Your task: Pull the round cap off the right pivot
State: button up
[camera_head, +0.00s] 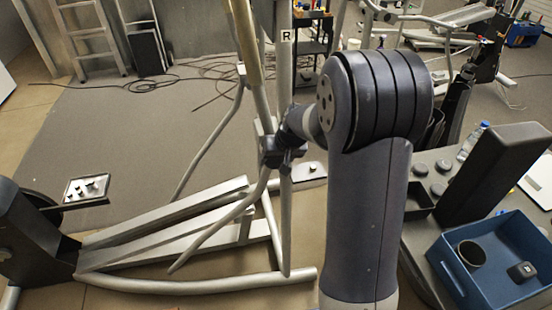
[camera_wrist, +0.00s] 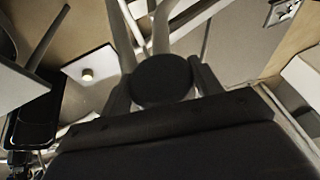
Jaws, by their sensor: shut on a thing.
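The round cap (camera_wrist: 162,80) is a dark disc in the wrist view, seen face on between the two fingers of my gripper (camera_wrist: 163,84). The fingers are shut on its sides. Pale metal tubes of the machine show just behind it; I cannot tell whether the cap still touches the pivot. In the head view my gripper (camera_head: 283,150) is at the upright tubes of the elliptical (camera_head: 287,215), below the white "R" label (camera_head: 286,36). My arm hides part of this area, and the cap cannot be made out there.
At the right, a grey table (camera_head: 425,240) holds a blue bin (camera_head: 450,275) with a dark ring and a small black device in it. A long dark block (camera_head: 495,175), a bottle (camera_head: 473,142) and several dark round pieces stand behind. Long metal rails (camera_head: 165,230) lie low at left.

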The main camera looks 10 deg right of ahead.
jog(key=s+b, duration=0.2)
jog(key=s, duration=0.6)
jog(key=shift+b, duration=0.35)
dwell(0.4)
